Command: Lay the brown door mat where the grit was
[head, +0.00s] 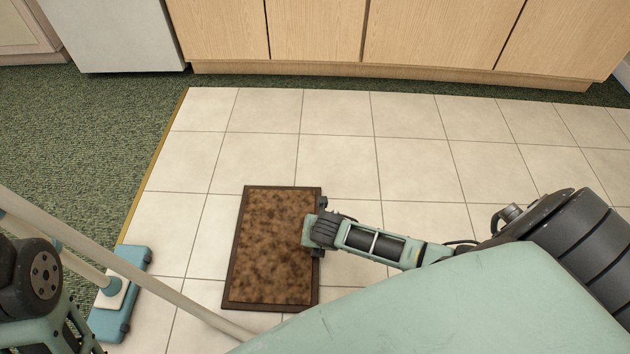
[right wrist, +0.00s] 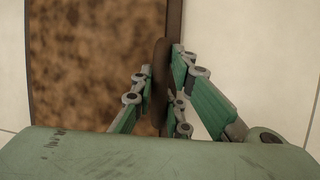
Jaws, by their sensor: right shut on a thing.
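The brown door mat (head: 270,250), mottled with a darker border, is over the pale tiled floor in the head view, long side running away from me. It looks level; I cannot tell whether it touches the tiles all over. My right gripper (head: 312,232) is at the middle of its right edge, shut on it. In the right wrist view, the fingers (right wrist: 160,90) close around a dark piece of the mat's border, and the mottled mat (right wrist: 90,60) fills the left side. No grit shows on the visible tiles. My left gripper is not in view.
A blue floor-cleaning head (head: 122,285) on a pale pole stands left of the mat, across the brass strip (head: 135,205) between tiles and green carpet (head: 90,140). Another pale pole (head: 150,275) crosses the lower left. Wooden cabinets (head: 315,30) line the back. Tiles beyond the mat are clear.

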